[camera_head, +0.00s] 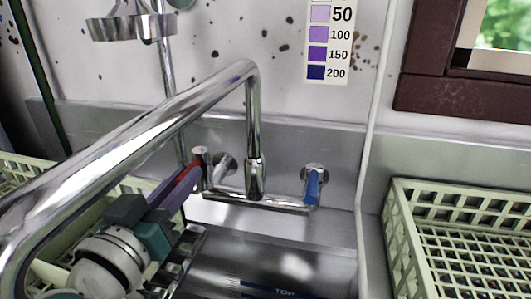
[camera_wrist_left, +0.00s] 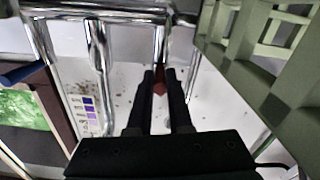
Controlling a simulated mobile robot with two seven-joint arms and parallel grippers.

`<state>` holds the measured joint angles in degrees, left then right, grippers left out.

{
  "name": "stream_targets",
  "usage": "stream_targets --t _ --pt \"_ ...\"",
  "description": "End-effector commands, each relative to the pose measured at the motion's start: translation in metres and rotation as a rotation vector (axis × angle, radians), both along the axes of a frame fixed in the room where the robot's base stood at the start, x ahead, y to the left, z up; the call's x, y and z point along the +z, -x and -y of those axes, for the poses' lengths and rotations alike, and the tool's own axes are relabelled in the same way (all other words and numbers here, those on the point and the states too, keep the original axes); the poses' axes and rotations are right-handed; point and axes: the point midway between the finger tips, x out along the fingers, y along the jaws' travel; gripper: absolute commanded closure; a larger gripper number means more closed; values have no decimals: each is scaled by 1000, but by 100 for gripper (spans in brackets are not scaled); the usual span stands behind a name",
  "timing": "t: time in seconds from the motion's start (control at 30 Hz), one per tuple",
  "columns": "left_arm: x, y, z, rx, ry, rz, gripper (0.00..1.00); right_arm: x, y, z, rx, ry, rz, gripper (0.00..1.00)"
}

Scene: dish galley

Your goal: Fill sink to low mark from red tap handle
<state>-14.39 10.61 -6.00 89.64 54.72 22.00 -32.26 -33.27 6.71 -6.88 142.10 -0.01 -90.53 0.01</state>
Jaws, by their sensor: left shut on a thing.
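The red tap handle (camera_head: 187,176) sits on the left end of the chrome tap (camera_head: 254,178) at the sink's back wall. My left gripper (camera_head: 181,186) is shut on the red tap handle, with its fingers either side of it. In the left wrist view the red handle (camera_wrist_left: 159,89) shows between the dark fingertips (camera_wrist_left: 160,76). The blue tap handle (camera_head: 313,187) hangs down at the right end of the tap. The sink (camera_head: 330,262) is in view only at its back part, with a dark blue line marked "TOP" (camera_head: 284,293). The low mark and any water level cannot be made out. My right gripper is out of view.
A large chrome spout pipe (camera_head: 130,140) arches across the front left, close to my left arm. A pale green rack (camera_head: 455,255) stands right of the sink, another (camera_head: 18,168) at left. A colour chart (camera_head: 328,40) hangs on the spotted wall.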

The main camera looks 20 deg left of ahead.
Motion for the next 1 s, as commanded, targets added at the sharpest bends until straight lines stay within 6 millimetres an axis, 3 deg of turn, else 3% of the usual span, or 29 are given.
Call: stream_targets --t 1.0 --pt "-1 0 -5 -60 -8 3 100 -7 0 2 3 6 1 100"
